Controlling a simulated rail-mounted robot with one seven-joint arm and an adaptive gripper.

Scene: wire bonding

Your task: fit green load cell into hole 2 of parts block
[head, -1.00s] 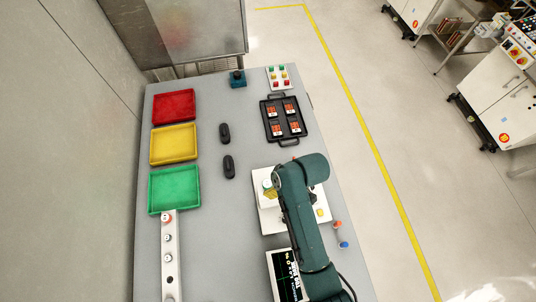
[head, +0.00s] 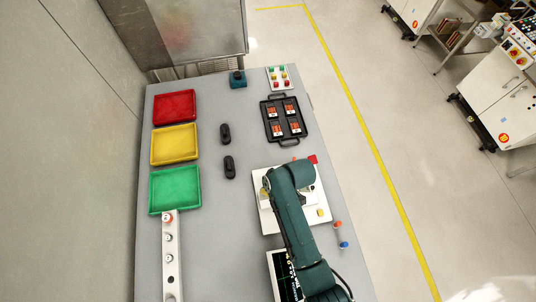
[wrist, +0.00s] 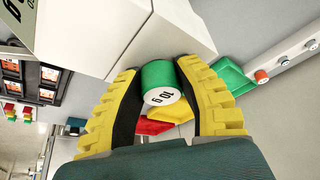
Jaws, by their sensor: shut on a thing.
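My gripper (wrist: 168,85) has two yellow ribbed fingers with dark pads and is shut on the green load cell (wrist: 158,76). The cell is a short green cylinder with a white end face marked 10 g, held in the air close to a white machine body. The parts block (head: 171,269) is a long pale bar at the table's lower left in the head view, apart from my gripper. It carries several pegs or cells, one red-topped (head: 168,217), and a dark hole near its lower part. It also shows at upper right in the wrist view (wrist: 280,68). My arm hides the gripper in the head view.
Green (head: 175,189), yellow (head: 174,145) and red (head: 174,106) trays line the left side. Two dark objects (head: 229,167) lie mid-table. The white machine base (head: 267,218) sits under my arm, beside a screen (head: 283,277). A black tray (head: 284,118) stands at back right.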

